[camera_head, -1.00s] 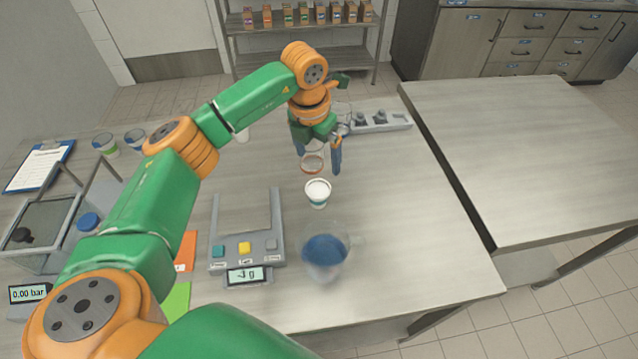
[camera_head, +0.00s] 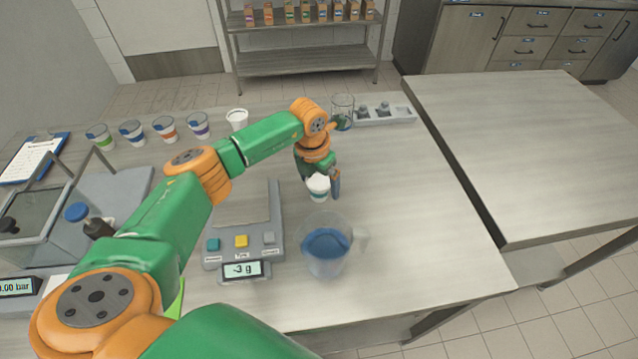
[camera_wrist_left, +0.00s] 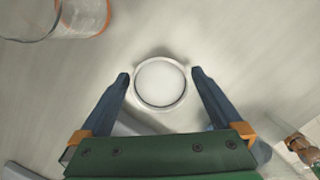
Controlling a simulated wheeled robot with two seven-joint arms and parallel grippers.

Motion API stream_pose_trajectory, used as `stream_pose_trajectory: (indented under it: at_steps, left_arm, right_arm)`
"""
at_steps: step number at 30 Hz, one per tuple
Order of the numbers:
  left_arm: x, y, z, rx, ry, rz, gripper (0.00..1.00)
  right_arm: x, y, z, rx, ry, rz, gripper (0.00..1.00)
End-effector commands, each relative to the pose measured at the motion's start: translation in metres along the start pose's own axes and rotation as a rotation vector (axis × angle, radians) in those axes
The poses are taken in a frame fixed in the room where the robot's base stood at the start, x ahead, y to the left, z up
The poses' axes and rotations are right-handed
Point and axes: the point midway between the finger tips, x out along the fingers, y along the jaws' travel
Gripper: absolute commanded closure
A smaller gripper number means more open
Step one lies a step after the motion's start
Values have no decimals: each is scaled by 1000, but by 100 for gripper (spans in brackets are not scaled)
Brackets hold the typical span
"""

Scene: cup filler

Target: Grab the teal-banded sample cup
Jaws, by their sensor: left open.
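The two fingers (camera_wrist_left: 160,76) also show apart in the left wrist view. My right gripper is not in view.
A clear jug with blue liquid (camera_head: 326,250) stands just in front of the cup. The scale (camera_head: 240,240) is left of it. An orange-marked clear vessel (camera_wrist_left: 62,18) is close by. Several banded cups (camera_head: 165,128) line the back left.

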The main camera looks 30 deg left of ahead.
Motion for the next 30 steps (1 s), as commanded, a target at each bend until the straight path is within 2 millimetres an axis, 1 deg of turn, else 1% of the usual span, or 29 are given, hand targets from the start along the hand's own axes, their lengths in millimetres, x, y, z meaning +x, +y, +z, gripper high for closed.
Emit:
stream_pose_trajectory:
  at_steps: [3, 4, 5, 6, 8, 9, 11, 12, 13, 18, 20, 23, 27, 30]
  left_arm:
    - [0, 0, 0, 0, 0, 0, 0]
    - [0, 0, 0, 0, 0, 0, 5]
    - [0, 0, 0, 0, 0, 0, 14]
    - [0, 0, 0, 0, 0, 0, 24]
    - [0, 0, 0, 0, 0, 0, 40]
    - [0, 0, 0, 0, 0, 0, 51]
    - [0, 0, 0, 0, 0, 0, 68]
    - [0, 0, 0, 0, 0, 0, 78]
    - [0, 0, 0, 0, -1, -1, 81]
    - [0, 0, 0, 0, -1, -1, 81]
    - [-4, 0, 1, 0, -3, -1, 81]
    - [-22, 0, 5, 1, -7, 0, 81]
    - [-60, 0, 11, 1, -8, 0, 81]
    - [-82, 0, 13, 1, -4, 0, 81]
  right_arm:
    - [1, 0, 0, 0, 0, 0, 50]
    - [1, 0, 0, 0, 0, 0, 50]
    - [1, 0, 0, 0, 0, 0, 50]
    - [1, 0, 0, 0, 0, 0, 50]
    - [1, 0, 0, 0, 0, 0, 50]
    - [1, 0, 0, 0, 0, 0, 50]
    - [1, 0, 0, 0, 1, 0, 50]
    - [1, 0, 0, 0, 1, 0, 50]
    - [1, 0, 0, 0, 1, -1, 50]
    - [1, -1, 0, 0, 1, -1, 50]
    - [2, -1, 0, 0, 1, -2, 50]
    - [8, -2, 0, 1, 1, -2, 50]
    - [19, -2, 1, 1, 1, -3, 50]
    - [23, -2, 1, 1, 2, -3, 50]
